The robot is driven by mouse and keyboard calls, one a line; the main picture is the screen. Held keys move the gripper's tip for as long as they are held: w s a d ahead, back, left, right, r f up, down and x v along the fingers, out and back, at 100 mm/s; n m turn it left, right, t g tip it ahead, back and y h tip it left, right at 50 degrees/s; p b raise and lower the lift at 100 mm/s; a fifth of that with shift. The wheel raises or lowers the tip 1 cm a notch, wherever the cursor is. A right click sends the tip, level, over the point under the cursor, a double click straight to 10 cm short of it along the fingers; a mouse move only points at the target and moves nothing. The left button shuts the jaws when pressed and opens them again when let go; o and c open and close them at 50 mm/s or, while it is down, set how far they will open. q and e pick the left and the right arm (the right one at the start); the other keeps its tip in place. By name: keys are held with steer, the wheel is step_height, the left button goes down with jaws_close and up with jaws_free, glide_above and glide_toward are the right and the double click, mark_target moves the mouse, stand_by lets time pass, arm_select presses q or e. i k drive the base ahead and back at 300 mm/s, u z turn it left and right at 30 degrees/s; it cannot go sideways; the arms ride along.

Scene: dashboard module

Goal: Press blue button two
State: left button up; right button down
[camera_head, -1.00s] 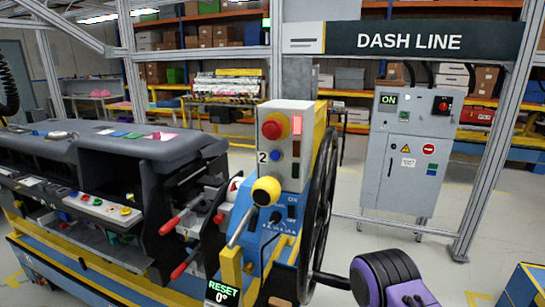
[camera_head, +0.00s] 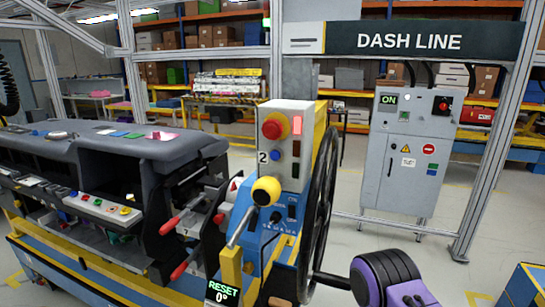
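The blue button (camera_head: 275,155) sits on the front of a grey control box (camera_head: 294,130), beside a label with the number 2 (camera_head: 262,156). It lies below a red mushroom knob on a yellow base (camera_head: 273,128). A lit red lamp (camera_head: 297,125) and darker lamps are to its right. Nothing covers the button or touches it.
A purple and black part (camera_head: 388,280) is at the lower right. The dashboard module (camera_head: 110,160) fills the left.

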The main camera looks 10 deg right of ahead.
mark_target(275, 155)
steer(key=u, duration=1.4)
steer(key=k, duration=0.85)
steer(key=z, duration=0.75)
steer(key=i, duration=0.5)
steer(key=z, duration=0.05)
